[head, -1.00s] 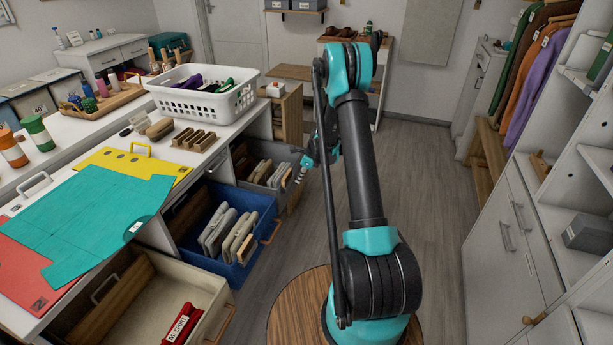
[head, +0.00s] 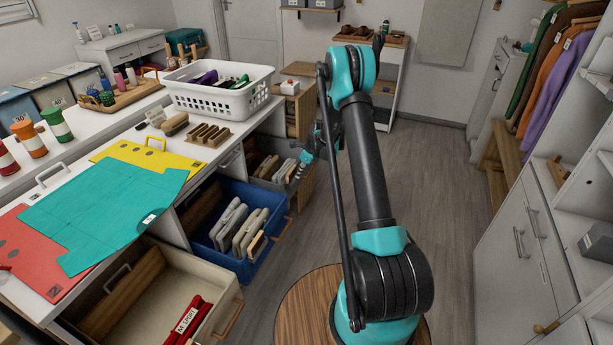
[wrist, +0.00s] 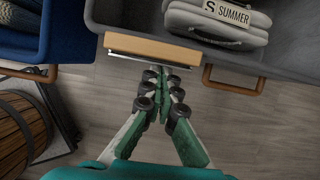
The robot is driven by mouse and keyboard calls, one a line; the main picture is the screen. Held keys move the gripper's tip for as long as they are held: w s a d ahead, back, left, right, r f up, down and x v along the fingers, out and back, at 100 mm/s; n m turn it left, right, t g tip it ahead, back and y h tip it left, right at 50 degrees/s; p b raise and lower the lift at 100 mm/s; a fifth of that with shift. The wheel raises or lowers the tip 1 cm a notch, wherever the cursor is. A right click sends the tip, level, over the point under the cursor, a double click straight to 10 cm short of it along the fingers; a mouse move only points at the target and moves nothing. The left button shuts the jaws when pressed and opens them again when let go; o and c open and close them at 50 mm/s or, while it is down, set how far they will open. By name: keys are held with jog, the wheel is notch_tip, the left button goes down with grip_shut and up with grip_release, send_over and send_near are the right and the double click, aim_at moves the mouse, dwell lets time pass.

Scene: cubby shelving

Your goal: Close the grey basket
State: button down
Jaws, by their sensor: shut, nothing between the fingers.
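The grey basket (head: 298,190) is pulled out from under the counter, just beyond the blue basket in the head view. In the head view my gripper (head: 301,168) is partly hidden by my arm.
A cream drawer (head: 215,330) is open nearer. A white laundry basket (head: 225,95) stands on the counter. The floor (head: 440,170) to the right is clear.

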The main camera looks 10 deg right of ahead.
jog(key=w+a, duration=0.8)
jog(key=a, duration=0.6)
